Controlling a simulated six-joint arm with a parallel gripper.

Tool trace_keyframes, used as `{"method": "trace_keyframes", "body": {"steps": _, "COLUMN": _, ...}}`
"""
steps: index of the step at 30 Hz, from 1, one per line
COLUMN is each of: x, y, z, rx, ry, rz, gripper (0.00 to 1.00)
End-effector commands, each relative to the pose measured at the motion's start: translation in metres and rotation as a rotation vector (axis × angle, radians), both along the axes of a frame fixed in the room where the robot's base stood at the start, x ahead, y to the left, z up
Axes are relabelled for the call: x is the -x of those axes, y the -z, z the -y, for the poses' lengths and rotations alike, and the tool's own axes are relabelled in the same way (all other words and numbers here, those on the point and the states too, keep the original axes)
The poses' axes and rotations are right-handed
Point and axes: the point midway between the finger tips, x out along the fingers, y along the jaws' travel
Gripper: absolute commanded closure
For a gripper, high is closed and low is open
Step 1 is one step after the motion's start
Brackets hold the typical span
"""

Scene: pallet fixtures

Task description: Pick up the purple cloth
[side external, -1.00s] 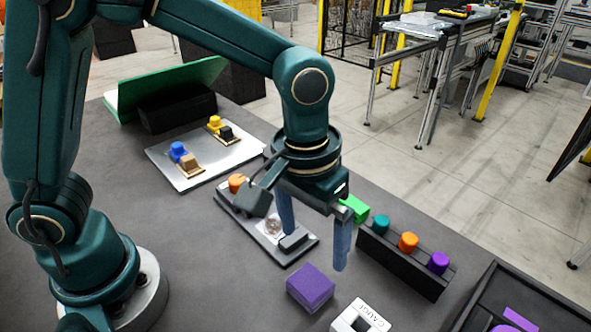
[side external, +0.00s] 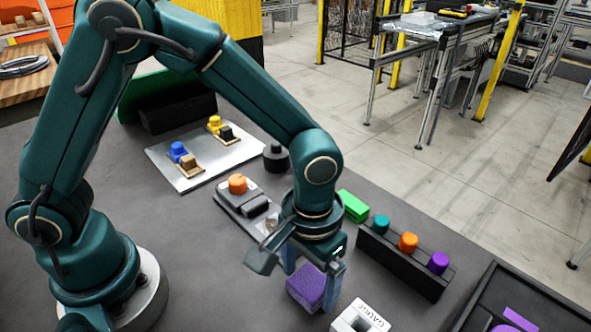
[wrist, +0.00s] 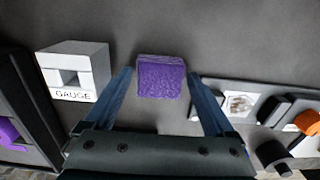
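The purple cloth (side external: 307,288) is a folded, block-like piece lying on the dark table, and it also shows in the wrist view (wrist: 161,78). My gripper (side external: 310,287) is above and around it in the side view, with its blue fingers pointing down. In the wrist view my gripper (wrist: 163,82) is open, with one finger to each side of the cloth and a visible gap on both sides. One finger hides part of the cloth in the side view.
A white gauge block (side external: 358,318) stands close to the cloth. A grey fixture (side external: 240,204) with an orange knob lies behind my gripper. A black rack (side external: 400,262) with coloured pegs and a green block (side external: 354,205) are to the right. A dark tray (side external: 490,270) is at the right edge.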

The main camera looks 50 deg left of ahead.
Motion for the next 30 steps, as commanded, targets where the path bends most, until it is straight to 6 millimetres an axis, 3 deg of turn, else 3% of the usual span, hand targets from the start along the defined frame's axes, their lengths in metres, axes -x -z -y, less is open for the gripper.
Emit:
{"method": "trace_keyframes", "body": {"steps": 1, "x": 0.0, "y": 0.0, "z": 0.0, "rx": 0.0, "ry": 0.0, "rz": 0.0, "gripper": 0.34}}
{"method": "trace_keyframes", "body": {"steps": 5, "x": 0.0, "y": 0.0, "z": 0.0, "rx": 0.0, "ry": 0.0, "rz": 0.0, "gripper": 0.82}}
{"method": "trace_keyframes", "body": {"steps": 17, "x": -0.001, "y": -0.008, "z": 0.0, "rx": 0.002, "ry": 0.0, "rz": 0.003, "gripper": 0.83}}
{"method": "trace_keyframes", "body": {"steps": 24, "x": -0.001, "y": -0.044, "z": 0.001, "rx": 0.005, "ry": 0.0, "rz": 0.008, "gripper": 0.83}}
{"method": "trace_keyframes", "body": {"steps": 30, "x": -0.007, "y": -0.069, "z": -0.046, "rx": 0.002, "ry": -0.01, "rz": 0.006, "gripper": 0.83}}
